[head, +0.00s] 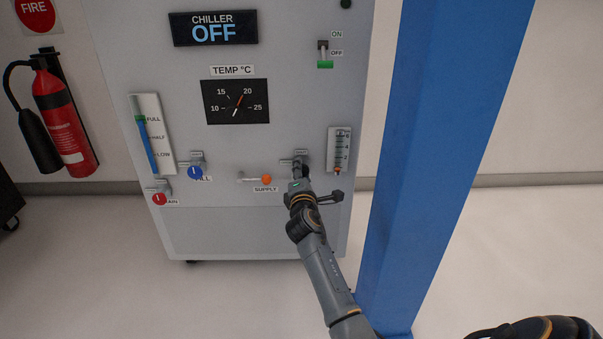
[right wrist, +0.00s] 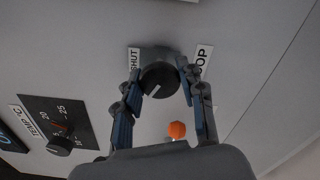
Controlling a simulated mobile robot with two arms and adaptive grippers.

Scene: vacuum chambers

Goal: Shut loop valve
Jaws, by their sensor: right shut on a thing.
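The loop valve is a dark round knob (right wrist: 159,79) on the grey chiller panel. In the right wrist view a LOOP label (right wrist: 203,60) is on its right and a SHUT label (right wrist: 134,60) on its upper left. A pale mark on the knob's face lies toward its lower left in that view. My right gripper (right wrist: 161,84) has its two fingers on either side of the knob and is shut on it. In the head view my right gripper (head: 300,172) is at the panel and hides most of the knob. My left gripper is not in view.
An orange-ended SUPPLY lever (head: 266,179) is just left of my right gripper; a flow gauge (head: 339,152) is to its right. Blue FILL (head: 195,172) and red drain (head: 160,199) valves are farther left. A blue post (head: 440,140) stands close right of my arm.

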